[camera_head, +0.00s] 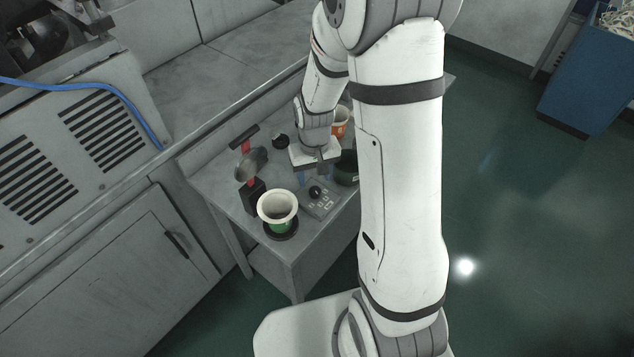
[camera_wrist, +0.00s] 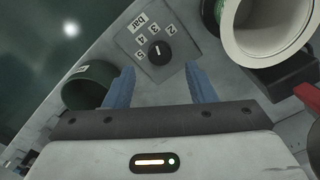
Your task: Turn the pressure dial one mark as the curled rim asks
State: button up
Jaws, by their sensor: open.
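The pressure dial is a black knob (camera_wrist: 159,51) on a grey plate (camera_wrist: 190,48) marked "bar" with numbers 2 to 5. Its white pointer line appears to point roughly toward 3. In the head view the knob (camera_head: 315,192) sits on the table below my gripper (camera_head: 315,179). In the wrist view my gripper (camera_wrist: 160,67) is open and empty, its blue fingers on either side of the space just short of the knob. A cup with a wide, flared cream rim (camera_head: 264,206) and green lower part stands left of the dial; its rim (camera_wrist: 232,45) partly shows in the wrist view.
A dark green container (camera_head: 347,174) stands right of the dial, also left in the wrist view (camera_wrist: 88,88). An orange-and-white cup (camera_head: 340,124) is behind.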

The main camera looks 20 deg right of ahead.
aim_at(315, 189)
jog(key=shift+f+p, duration=0.3)
jog(key=shift+f, duration=2.05)
jog(key=shift+c, duration=0.3)
jog(key=c, duration=0.9)
